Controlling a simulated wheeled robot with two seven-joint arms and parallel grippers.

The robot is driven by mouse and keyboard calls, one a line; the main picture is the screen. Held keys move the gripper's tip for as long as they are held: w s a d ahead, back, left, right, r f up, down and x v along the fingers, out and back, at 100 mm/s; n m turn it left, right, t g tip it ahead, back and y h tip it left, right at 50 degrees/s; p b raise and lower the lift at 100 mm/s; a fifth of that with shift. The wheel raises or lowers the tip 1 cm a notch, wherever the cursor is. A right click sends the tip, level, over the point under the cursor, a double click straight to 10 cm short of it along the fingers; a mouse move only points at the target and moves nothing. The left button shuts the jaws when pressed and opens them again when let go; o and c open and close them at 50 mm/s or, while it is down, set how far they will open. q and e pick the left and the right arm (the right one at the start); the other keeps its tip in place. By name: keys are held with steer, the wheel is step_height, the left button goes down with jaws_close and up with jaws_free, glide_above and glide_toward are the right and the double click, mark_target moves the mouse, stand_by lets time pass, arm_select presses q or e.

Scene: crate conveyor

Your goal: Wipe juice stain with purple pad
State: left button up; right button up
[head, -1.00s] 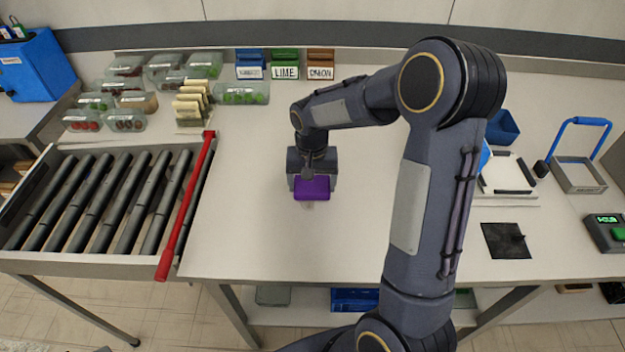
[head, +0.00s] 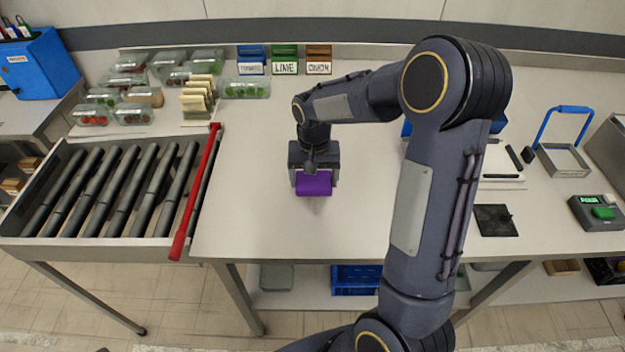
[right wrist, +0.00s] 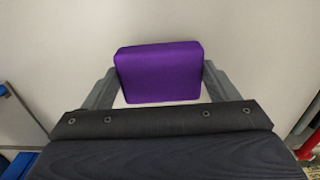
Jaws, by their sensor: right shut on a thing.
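My right gripper (head: 314,182) is shut on the purple pad (head: 314,187) over the middle of the white table (head: 270,220). In the right wrist view the purple pad (right wrist: 160,72) sits between the two grey fingers (right wrist: 158,88), its broad face toward the camera. The pad is at or just above the tabletop; I cannot tell whether it touches. No juice stain shows on the visible tabletop; the pad, gripper and arm may hide part of it. My left gripper is not in view.
A roller conveyor (head: 110,190) with a red bar (head: 197,190) stands left of the table. Clear containers (head: 131,80) and labelled bins (head: 285,62) line the back. The table's middle is clear.

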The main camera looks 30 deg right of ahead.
mark_target(314, 181)
step_height(314, 181, up, 3)
steer(key=shift+s+a+r+p, duration=0.1)
steer(key=shift+p, duration=0.75)
steer(key=shift+r+p, duration=0.8)
steer(key=shift+r, duration=0.15)
